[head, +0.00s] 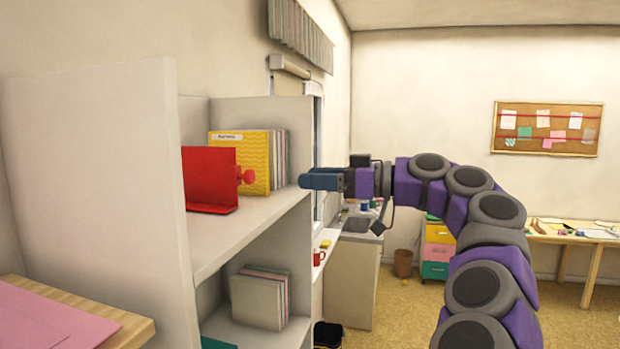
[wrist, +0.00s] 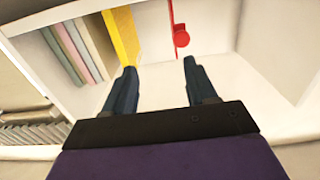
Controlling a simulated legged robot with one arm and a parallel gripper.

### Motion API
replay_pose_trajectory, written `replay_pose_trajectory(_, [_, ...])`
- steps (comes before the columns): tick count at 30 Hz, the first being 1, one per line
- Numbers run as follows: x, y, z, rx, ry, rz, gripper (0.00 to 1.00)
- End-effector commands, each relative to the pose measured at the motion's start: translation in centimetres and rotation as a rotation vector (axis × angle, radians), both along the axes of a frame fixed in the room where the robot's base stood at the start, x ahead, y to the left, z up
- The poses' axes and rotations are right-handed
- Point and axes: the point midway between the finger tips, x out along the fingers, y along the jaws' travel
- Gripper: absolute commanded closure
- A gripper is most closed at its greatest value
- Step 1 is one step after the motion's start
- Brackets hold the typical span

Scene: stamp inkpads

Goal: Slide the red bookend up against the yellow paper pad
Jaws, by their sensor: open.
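The red bookend (head: 209,180) stands upright on the upper shelf in the head view, with a round red knob facing the open side. The yellow paper pad (head: 255,150) stands upright beyond it, partly hidden by the bookend. In the wrist view the yellow pad (wrist: 121,33) is left of the bookend's red knob (wrist: 181,38), with a bare gap between them. My gripper (head: 303,179) is open and empty, outside the shelf front and pointing in. In the wrist view its fingers (wrist: 160,66) are spread, and the knob lies ahead of the right finger, not touching.
Several thin books or pads (head: 279,158) stand against the yellow pad's far side. A white divider panel (head: 130,170) bounds the shelf on the near side. The lower shelf holds more books (head: 258,297). The upper shelf's front strip (head: 240,222) is bare.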

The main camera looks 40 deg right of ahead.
Motion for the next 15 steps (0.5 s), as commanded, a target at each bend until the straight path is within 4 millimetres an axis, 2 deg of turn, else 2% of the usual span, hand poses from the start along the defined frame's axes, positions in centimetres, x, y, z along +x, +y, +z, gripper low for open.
replay_pose_trajectory(15, [-2.8, -1.7, 0.2, -0.001, -0.002, -0.002, 0.43])
